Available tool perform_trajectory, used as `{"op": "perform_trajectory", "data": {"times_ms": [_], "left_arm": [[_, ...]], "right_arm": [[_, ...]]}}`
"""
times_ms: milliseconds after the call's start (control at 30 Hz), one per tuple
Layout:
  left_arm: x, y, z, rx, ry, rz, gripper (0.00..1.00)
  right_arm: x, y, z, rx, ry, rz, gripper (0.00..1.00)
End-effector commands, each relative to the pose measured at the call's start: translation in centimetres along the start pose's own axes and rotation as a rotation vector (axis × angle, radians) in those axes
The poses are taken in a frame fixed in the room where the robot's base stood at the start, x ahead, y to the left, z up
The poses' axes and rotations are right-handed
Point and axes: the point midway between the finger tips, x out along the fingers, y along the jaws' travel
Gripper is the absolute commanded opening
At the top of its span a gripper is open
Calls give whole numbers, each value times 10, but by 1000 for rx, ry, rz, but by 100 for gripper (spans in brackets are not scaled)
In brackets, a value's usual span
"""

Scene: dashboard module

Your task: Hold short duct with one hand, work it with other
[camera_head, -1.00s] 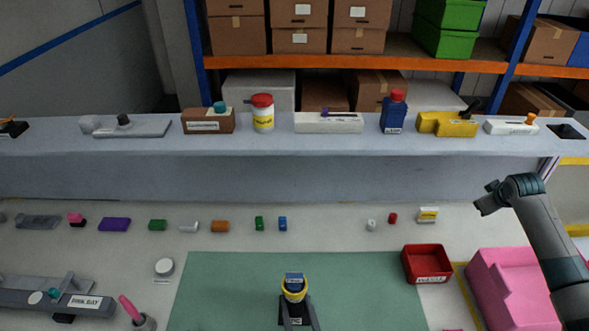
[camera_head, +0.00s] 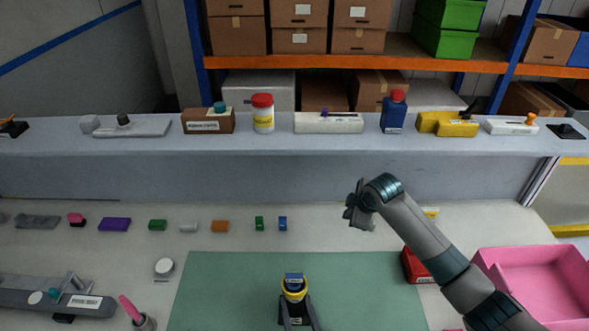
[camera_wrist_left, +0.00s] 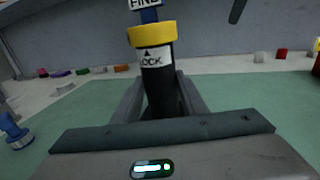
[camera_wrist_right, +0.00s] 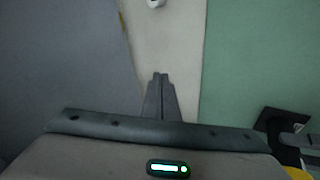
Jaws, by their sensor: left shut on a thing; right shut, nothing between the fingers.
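The short duct (camera_head: 294,290) stands upright at the front middle of the green mat. It has a black body, a yellow ring and a blue top. In the left wrist view the black body (camera_wrist_left: 158,80) carries a LOCK label with an arrow, below the yellow ring. My left gripper (camera_head: 297,312) is shut on its black body, one finger on each side. My right gripper (camera_head: 357,212) is shut and empty, above the table beyond the mat's far edge, up and right of the duct. In the right wrist view its fingertips (camera_wrist_right: 161,76) meet, with nothing between them.
The green mat (camera_head: 230,275) is otherwise clear. A pink bin (camera_head: 545,275) and a red tray (camera_head: 414,268), partly hidden by my right arm, are at the right. Small coloured blocks line the back, including a purple one (camera_head: 114,224). A raised shelf (camera_head: 270,170) stands behind.

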Motion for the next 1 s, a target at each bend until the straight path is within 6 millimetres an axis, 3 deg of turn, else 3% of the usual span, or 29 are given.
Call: {"op": "perform_trajectory", "data": {"times_ms": [33, 300, 533, 667, 1000], "left_arm": [[0, 0, -1, 1, 2, 0, 3], [0, 0, -1, 1, 2, 0, 3], [0, 1, -1, 1, 2, 1, 3], [0, 1, -1, 1, 2, 1, 3], [0, 0, -1, 1, 2, 0, 3]], "right_arm": [[-1, -8, -22, -50, 18, -8, 0], [-15, -55, -121, -337, 94, -59, 0], [-52, -103, -189, -676, 152, -137, 0], [-78, -127, -191, -879, 149, -233, 0], [-133, -156, -131, -1180, 80, -504, 0]]}}
